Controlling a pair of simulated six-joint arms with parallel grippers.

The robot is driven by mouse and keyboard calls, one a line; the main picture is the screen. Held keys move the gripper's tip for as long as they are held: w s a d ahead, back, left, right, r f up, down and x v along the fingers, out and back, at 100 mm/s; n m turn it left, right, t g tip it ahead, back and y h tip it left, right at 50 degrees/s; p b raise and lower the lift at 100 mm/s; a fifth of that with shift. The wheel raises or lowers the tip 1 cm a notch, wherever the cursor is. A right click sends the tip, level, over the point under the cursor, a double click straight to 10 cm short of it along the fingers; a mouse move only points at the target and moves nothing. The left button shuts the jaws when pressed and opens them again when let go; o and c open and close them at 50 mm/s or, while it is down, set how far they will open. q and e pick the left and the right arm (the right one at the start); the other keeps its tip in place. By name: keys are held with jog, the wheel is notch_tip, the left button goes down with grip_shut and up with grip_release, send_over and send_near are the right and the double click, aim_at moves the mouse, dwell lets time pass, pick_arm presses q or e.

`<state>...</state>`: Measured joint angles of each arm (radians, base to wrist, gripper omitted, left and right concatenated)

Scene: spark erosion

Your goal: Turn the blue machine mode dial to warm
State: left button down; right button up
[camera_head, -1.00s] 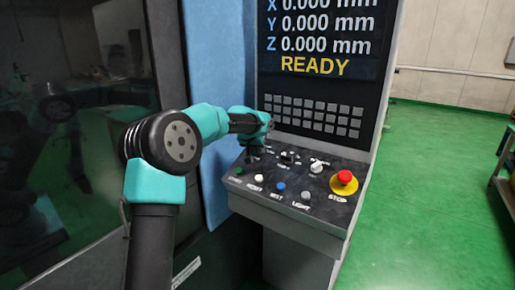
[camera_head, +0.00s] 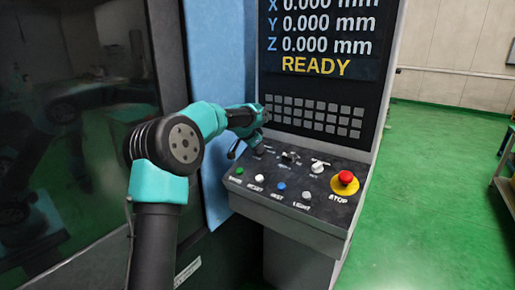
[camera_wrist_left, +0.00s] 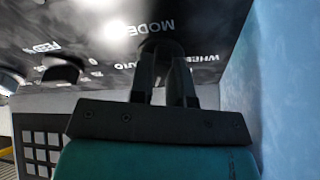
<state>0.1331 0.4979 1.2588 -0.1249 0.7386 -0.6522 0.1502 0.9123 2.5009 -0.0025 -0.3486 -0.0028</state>
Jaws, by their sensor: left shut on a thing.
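The mode dial (camera_wrist_left: 161,44) is a dark round knob under the MODE lettering on the sloping black control panel (camera_head: 318,207). It shows at the top middle of the left wrist view, beside the AUTO and WHEEL labels. My left gripper (camera_wrist_left: 164,58) is shut on it, one finger on each side. In the head view my left gripper (camera_head: 259,150) is at the panel's upper left corner and hides the dial. The dial's pointer is hidden, so its setting cannot be told. My right gripper is not in view.
Right of the gripper are a black dial (camera_head: 289,156), a white knob (camera_head: 319,166) and a red stop button (camera_head: 345,178). Several coloured buttons line the panel's front. The screen (camera_head: 318,40) above reads READY. The blue machine wall (camera_head: 217,60) stands close on the left.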

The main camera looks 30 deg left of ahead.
pick_arm(q)
jog(key=shift+f, duration=0.1)
jog(key=c, duration=1.1)
grip_release()
jog(key=v, duration=1.7)
jog(key=shift+a+r, duration=0.1)
jog(key=shift+r, duration=0.15)
jog(key=shift+f, duration=0.15)
